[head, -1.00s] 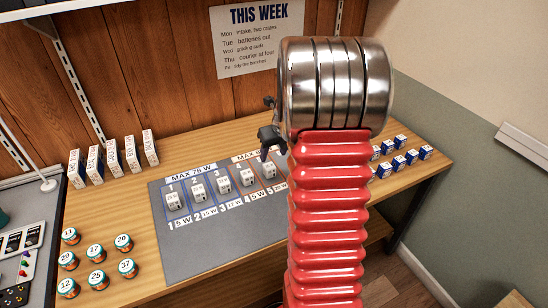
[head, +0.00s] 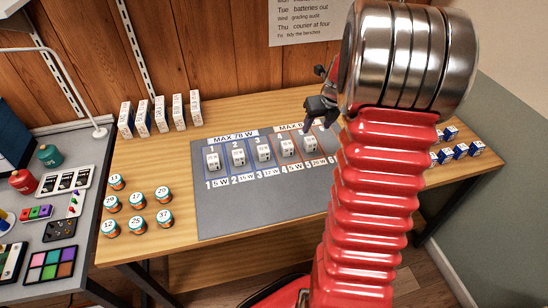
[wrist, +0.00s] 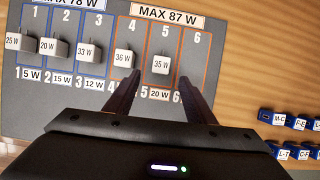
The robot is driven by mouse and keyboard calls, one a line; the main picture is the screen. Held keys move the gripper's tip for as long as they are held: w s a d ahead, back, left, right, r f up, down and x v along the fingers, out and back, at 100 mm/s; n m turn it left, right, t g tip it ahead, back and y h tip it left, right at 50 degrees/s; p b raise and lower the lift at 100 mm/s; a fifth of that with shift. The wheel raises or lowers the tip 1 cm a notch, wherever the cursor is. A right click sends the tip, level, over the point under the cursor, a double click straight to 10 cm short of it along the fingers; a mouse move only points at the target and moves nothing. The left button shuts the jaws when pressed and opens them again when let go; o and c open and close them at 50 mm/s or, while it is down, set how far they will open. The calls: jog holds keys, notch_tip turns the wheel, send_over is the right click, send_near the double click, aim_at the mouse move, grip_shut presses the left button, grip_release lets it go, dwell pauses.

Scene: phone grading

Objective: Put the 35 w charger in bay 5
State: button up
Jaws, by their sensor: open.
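The 35 W charger (wrist: 160,64) is a small white block lying in bay 5 of the grey mat (wrist: 84,118), label up, inside the orange outline. It also shows in the head view (head: 311,144), at the right end of the charger row. My gripper (wrist: 158,80) is open and empty. In the wrist view its two dark fingers point toward bay 5, one to each side of the charger and apart from it. In the head view my gripper (head: 318,108) hangs above the mat behind that charger. Bay 6 is partly hidden by my arm in the head view.
The 36 W charger (wrist: 124,61) stands in bay 4, close to my left finger. Bays 1 to 3 hold the 25 W (wrist: 18,42), 20 W (wrist: 53,47) and 33 W chargers (wrist: 89,53). Bay 6 (wrist: 192,60) looks empty. Small blue boxes (wrist: 300,124) sit right of the mat.

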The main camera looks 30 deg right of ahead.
jog(key=s+a+r+n, duration=0.3)
jog(key=a+r+n, duration=0.3)
jog(key=a+n, duration=0.4)
jog(key=s+a+r+n, duration=0.2)
jog(key=a+r+n, duration=0.5)
jog(key=a, duration=0.4)
jog(key=s+a+r+n+t+y, duration=0.1)
jog(key=s+a+n, duration=1.3)
jog(key=n, duration=0.8)
jog(key=shift+s, duration=0.6)
